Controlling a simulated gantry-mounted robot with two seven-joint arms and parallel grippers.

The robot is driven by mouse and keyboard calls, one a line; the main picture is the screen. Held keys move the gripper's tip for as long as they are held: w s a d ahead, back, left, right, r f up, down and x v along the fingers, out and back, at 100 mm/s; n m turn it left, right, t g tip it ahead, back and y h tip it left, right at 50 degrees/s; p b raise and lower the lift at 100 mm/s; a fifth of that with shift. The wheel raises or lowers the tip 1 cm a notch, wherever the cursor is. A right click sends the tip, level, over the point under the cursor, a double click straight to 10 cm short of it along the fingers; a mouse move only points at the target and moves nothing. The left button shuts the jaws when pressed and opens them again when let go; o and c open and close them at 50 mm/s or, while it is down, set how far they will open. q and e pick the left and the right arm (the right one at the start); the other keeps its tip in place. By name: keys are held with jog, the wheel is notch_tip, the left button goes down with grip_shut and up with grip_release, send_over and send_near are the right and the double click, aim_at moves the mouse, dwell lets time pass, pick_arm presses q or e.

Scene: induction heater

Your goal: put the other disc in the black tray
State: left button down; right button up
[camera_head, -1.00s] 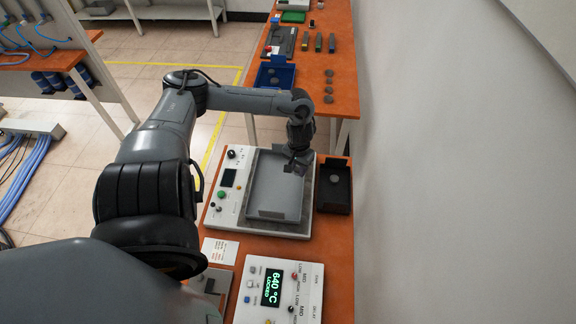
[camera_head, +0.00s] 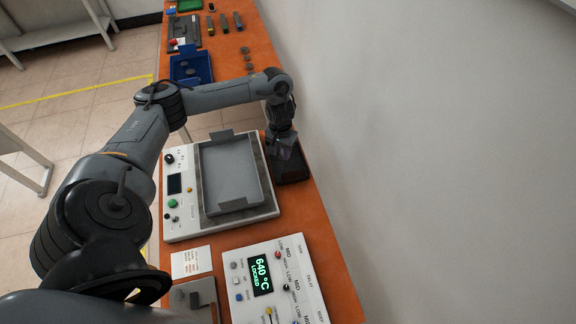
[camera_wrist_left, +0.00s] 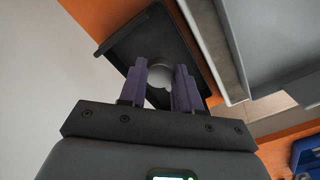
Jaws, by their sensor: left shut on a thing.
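The black tray (camera_head: 293,174) sits at the right edge of the orange bench, beside the heater, partly hidden by my left gripper. In the left wrist view the tray (camera_wrist_left: 124,42) lies beyond the fingers. My left gripper (camera_head: 284,152) is over the tray, pointing down. In the left wrist view its purple fingers (camera_wrist_left: 160,86) are shut on a disc, which is hard to make out between them. A round grey disc surface (camera_wrist_left: 159,73) shows at the fingertips against the tray; I cannot tell whether it is the held disc or one in the tray. My right gripper is not in view.
The white heater unit with its grey tray-shaped top (camera_head: 230,175) stands just left of the black tray. A control box (camera_head: 277,280) reading 640 °C is nearer. A wall runs along the right.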

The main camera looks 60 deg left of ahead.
pick_arm(q)
jog(key=shift+w+d, duration=0.2)
jog(key=shift+w, duration=0.65)
jog(key=b, duration=0.4)
send_over(289, 166)
jog(key=s+d, duration=0.1)
jog(key=d, duration=0.1)
jog(key=shift+m, duration=0.4)
notch_tip(289, 166, down, 5)
jog(key=shift+a+f, duration=0.1)
jog(key=shift+a, duration=0.05)
jog(key=shift+f+b, duration=1.75)
jog(key=shift+f, duration=0.65)
jog(key=shift+r, duration=0.1)
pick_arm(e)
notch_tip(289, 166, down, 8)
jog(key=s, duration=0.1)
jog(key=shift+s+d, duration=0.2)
pick_arm(q)
jog(key=shift+a, duration=0.1)
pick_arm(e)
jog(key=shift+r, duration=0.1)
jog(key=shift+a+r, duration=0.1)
pick_arm(q)
jog(key=c, duration=0.8)
grip_release()
